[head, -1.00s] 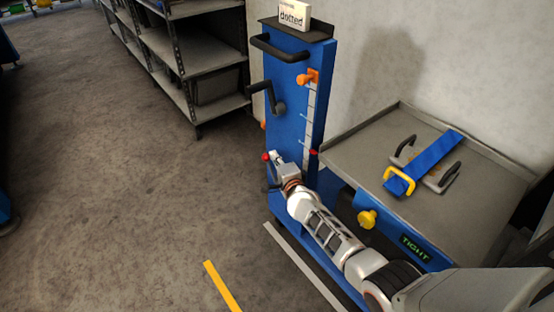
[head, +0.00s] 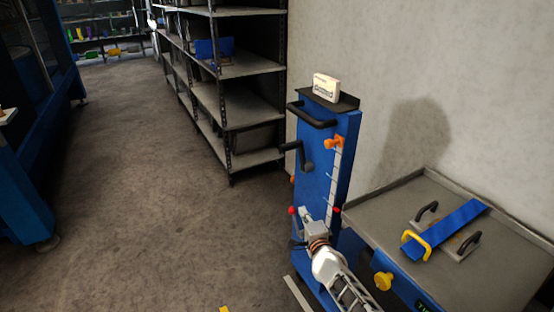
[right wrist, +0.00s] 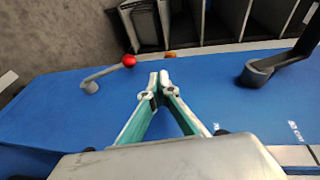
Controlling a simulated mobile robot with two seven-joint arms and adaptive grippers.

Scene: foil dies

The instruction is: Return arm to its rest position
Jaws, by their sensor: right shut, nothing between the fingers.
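My right gripper (head: 304,220) is by the lower part of the blue upright cabinet (head: 314,180), near a small lever with a red knob (head: 292,210). The right wrist view shows the gripper (right wrist: 158,77) with its fingertips together and nothing between them, in front of the blue panel (right wrist: 70,110). The red-knobbed lever (right wrist: 127,61) is to the left of the fingertips there, apart from them. A black crank handle (right wrist: 262,70) is to the right. My right arm comes in from the bottom of the head view. My left gripper does not show.
A grey tray table (head: 385,200) stands right of the cabinet, carrying a blue bar (head: 455,222) with a yellow handle (head: 416,246) and a black-handled plate. A yellow knob (head: 382,281) sticks out below. Grey shelves (head: 250,110) stand behind. The floor (head: 150,190) at left is clear.

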